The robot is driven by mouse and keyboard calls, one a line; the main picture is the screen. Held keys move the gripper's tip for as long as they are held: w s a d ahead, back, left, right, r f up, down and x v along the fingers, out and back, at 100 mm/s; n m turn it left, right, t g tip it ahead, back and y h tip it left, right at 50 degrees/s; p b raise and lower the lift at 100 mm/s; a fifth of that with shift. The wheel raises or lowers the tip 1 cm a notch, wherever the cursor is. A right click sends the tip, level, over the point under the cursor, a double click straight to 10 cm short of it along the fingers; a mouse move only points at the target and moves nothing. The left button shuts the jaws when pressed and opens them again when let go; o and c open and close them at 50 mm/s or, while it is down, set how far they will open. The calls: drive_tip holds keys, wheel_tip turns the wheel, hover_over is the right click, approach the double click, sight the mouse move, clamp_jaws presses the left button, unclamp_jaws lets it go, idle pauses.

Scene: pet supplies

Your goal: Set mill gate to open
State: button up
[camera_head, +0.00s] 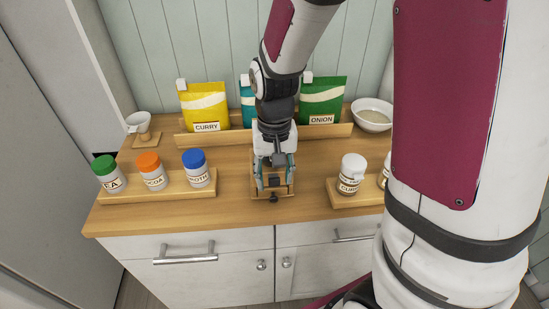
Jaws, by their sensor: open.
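A small wooden mill (268,192) stands near the front edge of the counter, at the middle of the view. Its upper part is mostly hidden by my gripper. A dark knob (273,199) shows low on its front; I cannot tell whether it belongs to the gate. My gripper (274,186) points down over the mill. Its fingers are apart, one on each side of a dark part on the mill. I cannot tell whether the fingers touch it. The gate's setting is not readable from here.
On the left, a wooden rack (172,190) holds jars with green, orange and blue lids. On the right, another rack (346,199) holds white-lidded jars. Behind stand the curry pouch (205,104), the onion pouch (322,97) and a white bowl (372,113).

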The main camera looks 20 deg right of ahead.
sight(275, 180)
wheel_tip(275, 180, up, 11)
idle(0.4)
drive_tip(key=shift+s+r, duration=0.1)
drive_tip(key=s+r+n+t, duration=0.3)
drive_tip(key=s+r+t, duration=0.2)
drive_tip(key=s+r, duration=0.4)
drive_tip(key=shift+s+n, duration=0.3)
drive_tip(key=shift+s, duration=1.95)
drive_tip(key=shift+d, duration=0.15)
